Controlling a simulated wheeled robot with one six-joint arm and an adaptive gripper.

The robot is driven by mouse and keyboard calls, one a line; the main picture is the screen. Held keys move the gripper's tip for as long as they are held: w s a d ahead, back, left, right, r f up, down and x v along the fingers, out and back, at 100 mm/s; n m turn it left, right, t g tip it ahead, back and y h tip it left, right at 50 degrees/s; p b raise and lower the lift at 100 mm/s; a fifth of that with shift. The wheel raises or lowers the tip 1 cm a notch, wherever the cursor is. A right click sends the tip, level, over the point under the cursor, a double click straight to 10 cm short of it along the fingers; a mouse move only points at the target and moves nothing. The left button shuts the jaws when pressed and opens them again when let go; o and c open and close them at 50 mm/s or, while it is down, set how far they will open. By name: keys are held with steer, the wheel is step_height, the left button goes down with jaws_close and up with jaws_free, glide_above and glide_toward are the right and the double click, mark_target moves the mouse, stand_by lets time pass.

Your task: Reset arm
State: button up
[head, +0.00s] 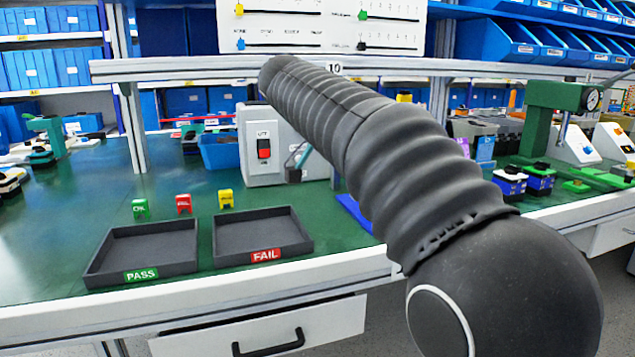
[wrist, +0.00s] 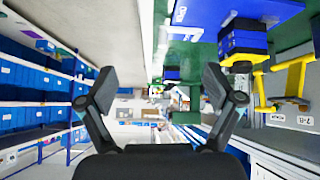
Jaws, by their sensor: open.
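My gripper (wrist: 158,88) shows in the wrist view with its two dark fingers spread wide and nothing between them. In the head view my dark, ribbed arm crosses from the lower right up to the centre, and I cannot make out the gripper there. The wrist view looks along the workbench sideways. A blue and black block with yellow parts (wrist: 243,42) is to the right of the fingers, apart from them.
A PASS tray (head: 150,248) and a FAIL tray (head: 262,235), both empty, sit at the bench's front left. A grey box with a red switch (head: 264,147) stands behind my arm. A green press (head: 550,100) stands at right. Blue bins (wrist: 25,100) fill shelves.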

steer(key=s+d+f+n+t+y, duration=0.1)
steer(key=s+d+f+n+y, duration=0.1)
steer(key=s+f+n, duration=0.2)
steer(key=s+d+f+n+t+y, duration=0.1)
steer(key=s+d+f+n+y, duration=0.1)
steer(key=s+f, duration=0.9)
steer(key=s+d+f+n+y, duration=0.2)
steer(key=s+f+n, duration=0.5)
steer(key=s, duration=0.4)
steer(key=shift+s+d+f+t+y, duration=0.35)
steer(key=shift+f+y, duration=0.3)
steer(key=shift+y, duration=0.25)
